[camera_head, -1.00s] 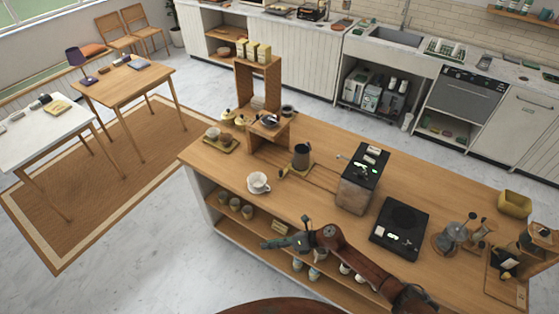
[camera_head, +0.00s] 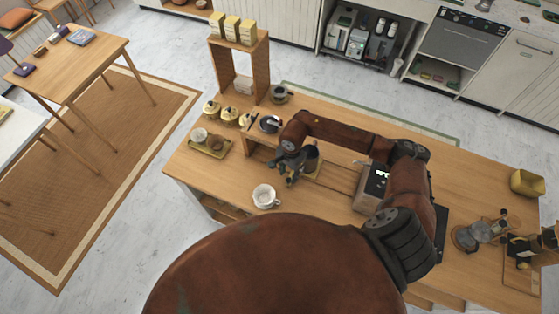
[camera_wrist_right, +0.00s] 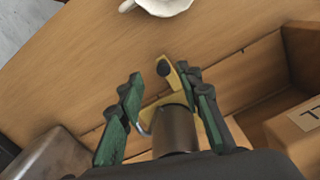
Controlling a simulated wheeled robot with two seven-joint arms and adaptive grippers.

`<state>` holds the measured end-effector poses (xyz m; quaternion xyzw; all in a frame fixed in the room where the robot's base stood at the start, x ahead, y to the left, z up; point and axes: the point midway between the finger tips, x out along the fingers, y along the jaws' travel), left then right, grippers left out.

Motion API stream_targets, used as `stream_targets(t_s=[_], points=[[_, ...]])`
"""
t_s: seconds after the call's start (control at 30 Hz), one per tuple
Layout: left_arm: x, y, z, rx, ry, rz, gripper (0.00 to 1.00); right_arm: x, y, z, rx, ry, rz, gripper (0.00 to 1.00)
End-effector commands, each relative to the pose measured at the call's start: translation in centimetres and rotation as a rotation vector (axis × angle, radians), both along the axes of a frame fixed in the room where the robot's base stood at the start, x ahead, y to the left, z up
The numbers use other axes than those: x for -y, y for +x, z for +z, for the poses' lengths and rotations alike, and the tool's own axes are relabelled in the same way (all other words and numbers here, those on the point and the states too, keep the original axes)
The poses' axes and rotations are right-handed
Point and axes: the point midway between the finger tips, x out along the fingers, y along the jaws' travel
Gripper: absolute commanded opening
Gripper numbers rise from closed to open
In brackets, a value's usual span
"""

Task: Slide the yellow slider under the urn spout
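In the head view my right gripper (camera_head: 290,178) is just left of the pitcher. The boxy urn (camera_head: 368,196) stands to the right, mostly hidden by my arm, its spout not clear. My left gripper is out of view.
A white cup on a saucer (camera_head: 264,196) is near the front edge. A wooden shelf tower (camera_head: 240,66) stands behind. A groove runs along the counter between pitcher and urn.

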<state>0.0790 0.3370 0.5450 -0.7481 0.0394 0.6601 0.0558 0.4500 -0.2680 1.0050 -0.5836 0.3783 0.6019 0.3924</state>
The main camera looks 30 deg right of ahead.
Motion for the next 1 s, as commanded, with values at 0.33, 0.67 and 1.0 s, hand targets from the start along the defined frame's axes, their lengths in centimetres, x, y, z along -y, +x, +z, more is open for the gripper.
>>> stream_targets(t_s=[0.33,0.67,1.0], points=[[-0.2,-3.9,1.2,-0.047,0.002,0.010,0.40,0.6,0.3,-3.2,-0.001,-0.030,0.026,0.33],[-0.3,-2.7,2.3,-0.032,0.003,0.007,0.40,0.5,0.5,-7.1,0.003,-0.031,0.028,0.33],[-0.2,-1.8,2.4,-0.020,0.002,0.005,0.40,0.5,0.5,-7.6,0.003,-0.030,0.028,0.32]])
